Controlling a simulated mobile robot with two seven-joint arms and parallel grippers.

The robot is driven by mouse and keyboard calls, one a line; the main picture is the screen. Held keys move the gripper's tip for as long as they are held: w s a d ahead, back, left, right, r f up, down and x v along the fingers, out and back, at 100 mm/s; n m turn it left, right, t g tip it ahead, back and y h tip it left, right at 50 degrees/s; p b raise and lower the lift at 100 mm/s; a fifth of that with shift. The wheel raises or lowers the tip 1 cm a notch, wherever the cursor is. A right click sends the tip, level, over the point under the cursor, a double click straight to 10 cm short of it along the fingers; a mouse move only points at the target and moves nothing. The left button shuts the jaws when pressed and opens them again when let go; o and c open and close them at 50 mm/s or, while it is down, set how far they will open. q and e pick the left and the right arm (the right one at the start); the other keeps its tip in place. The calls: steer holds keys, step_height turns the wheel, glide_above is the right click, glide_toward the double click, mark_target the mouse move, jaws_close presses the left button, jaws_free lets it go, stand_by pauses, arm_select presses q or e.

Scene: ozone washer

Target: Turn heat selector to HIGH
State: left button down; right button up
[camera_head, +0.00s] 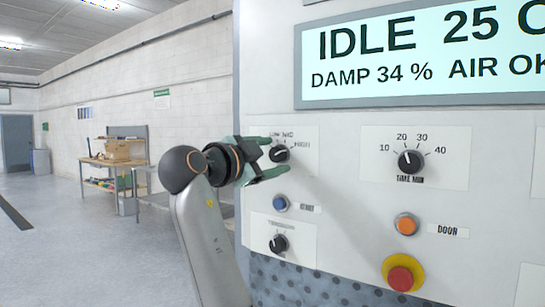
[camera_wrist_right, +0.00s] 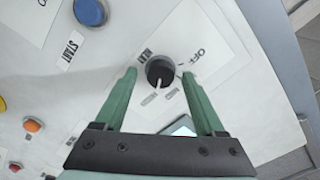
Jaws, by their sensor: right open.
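The heat selector (camera_head: 280,154) is a black round knob with a white pointer on a white label plate at the upper left of the panel. It also shows in the right wrist view (camera_wrist_right: 160,72), where the pointer slants toward small labels too blurred to read. "OFF" is printed beside the knob. My right gripper (camera_head: 275,157) is open at the knob, with one green finger above it and one below. In the wrist view my right gripper (camera_wrist_right: 159,76) has its fingers on either side of the knob, with gaps showing. My left gripper is out of view.
A blue button (camera_head: 280,203) sits just below, with another black knob (camera_head: 279,243) lower down. To the right are the time knob (camera_head: 410,161), an orange door button (camera_head: 405,223) and a red stop button (camera_head: 401,279). A display reads IDLE. A workbench (camera_head: 113,160) stands far left.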

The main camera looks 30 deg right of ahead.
steer(key=b+v, duration=0.2)
steer(key=v, duration=1)
